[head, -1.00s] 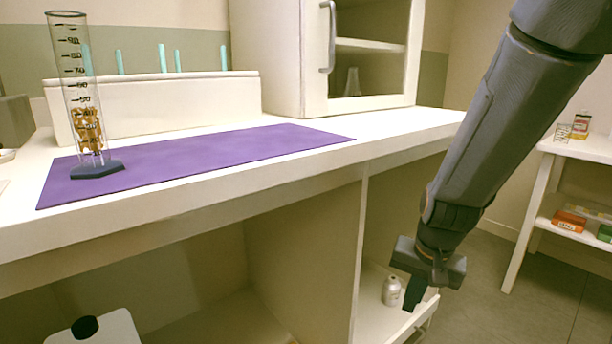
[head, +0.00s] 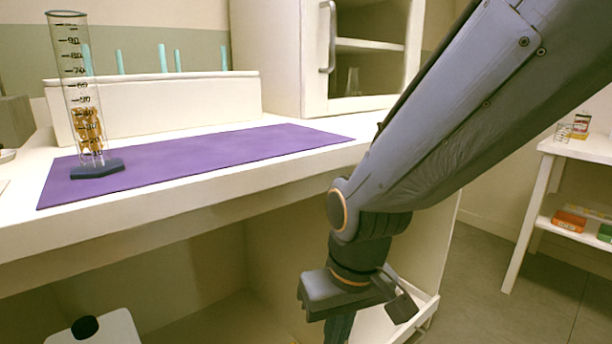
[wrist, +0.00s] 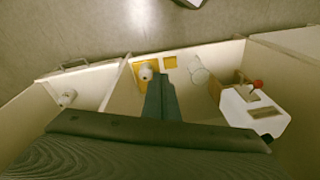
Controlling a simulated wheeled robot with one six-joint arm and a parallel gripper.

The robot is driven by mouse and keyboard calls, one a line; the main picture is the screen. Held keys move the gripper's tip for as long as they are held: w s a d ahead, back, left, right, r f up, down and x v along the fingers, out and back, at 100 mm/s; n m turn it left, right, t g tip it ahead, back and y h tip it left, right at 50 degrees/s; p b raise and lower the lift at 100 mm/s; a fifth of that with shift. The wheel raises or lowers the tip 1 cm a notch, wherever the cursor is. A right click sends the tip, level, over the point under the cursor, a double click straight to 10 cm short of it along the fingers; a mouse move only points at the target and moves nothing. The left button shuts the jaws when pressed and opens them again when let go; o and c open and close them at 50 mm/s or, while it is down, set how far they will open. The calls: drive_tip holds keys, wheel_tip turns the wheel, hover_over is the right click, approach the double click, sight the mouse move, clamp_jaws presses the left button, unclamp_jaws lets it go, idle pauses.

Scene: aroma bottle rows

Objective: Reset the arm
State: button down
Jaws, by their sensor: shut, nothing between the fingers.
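My gripper (head: 338,328) points down in front of the counter's open lower cabinet in the head view, its tips cut off by the bottom edge. In the wrist view its fingers (wrist: 162,98) are together with nothing between them. My arm reaches down from the upper right and hides part of the counter front.
A graduated cylinder (head: 97,170) with amber pieces stands on a purple mat (head: 215,156). A side shelf (head: 585,148) is at right.

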drive_tip(key=s+a+r+n+g, duration=0.1)
drive_tip(key=s+a+r+n, duration=0.1)
drive_tip(key=s+a, duration=0.45)
drive_tip(key=d+r+m+p, duration=0.3)
drive_tip(key=d+r+p, duration=0.7)
drive_tip(key=r+p, duration=0.3)
drive_tip(key=d+r+m+h+p, duration=0.1)
drive_tip(key=d+r+m+p, duration=0.2)
drive_tip(key=d+r+p, duration=0.8)
wheel_tip(320, 180, up, 2)
drive_tip(key=p, duration=0.8)
drive_tip(key=shift+s+d+r, duration=0.15)
drive_tip(key=shift+s, duration=0.25)
